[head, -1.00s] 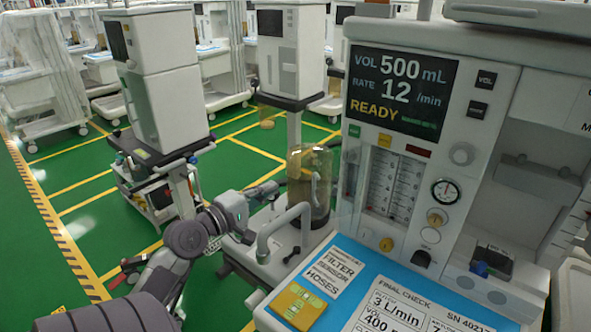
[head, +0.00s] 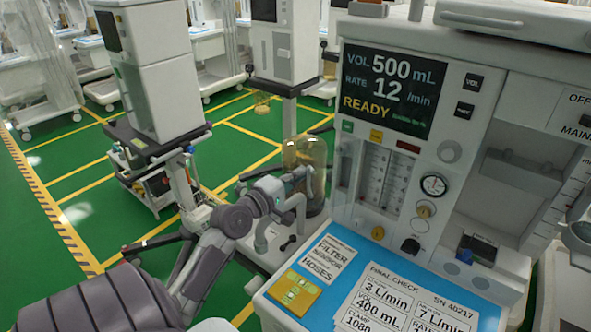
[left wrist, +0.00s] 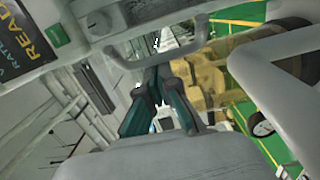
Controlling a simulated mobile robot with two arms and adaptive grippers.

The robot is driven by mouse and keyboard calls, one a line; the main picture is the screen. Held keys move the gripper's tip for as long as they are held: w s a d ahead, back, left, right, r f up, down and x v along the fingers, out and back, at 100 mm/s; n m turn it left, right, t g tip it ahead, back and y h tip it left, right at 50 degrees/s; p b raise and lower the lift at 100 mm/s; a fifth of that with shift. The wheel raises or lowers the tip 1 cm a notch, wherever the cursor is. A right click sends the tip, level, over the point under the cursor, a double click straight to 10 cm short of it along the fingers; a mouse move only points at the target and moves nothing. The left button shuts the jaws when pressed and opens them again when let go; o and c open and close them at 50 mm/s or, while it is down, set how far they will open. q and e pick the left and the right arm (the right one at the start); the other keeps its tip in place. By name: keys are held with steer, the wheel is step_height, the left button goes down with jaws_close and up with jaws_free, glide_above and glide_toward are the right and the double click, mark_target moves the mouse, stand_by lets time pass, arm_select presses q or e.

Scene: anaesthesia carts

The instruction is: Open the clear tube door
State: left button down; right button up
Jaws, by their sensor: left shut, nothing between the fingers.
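The clear tube door (head: 378,185) is on the front of the near anaesthesia cart, over the flow tubes and below the READY screen. It looks closed in the head view. My left gripper (head: 300,174) is left of the door, in front of the amber bellows jar. In the left wrist view my left gripper (left wrist: 158,84) is shut and empty. Its fingertips point at a grey bar handle (left wrist: 125,62) and look very close to it; I cannot tell whether they touch. My right gripper is not in view.
The amber bellows jar (head: 303,160) and a curved pale pipe (head: 263,236) stand close to my left arm. A blue worktop (head: 350,283) with labels and a yellow box (head: 293,291) lies below the door. Other carts stand behind on the green floor.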

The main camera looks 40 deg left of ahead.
arm_select(q)
steer(key=s+d+y+p, duration=0.1)
steer(key=p, duration=0.2)
steer(key=s+d+n+y+p, duration=0.1)
steer(key=d+p, duration=0.1)
steer(key=shift+s+p, duration=0.1)
steer(key=shift+p, duration=0.3)
steer(key=shift+a, duration=0.1)
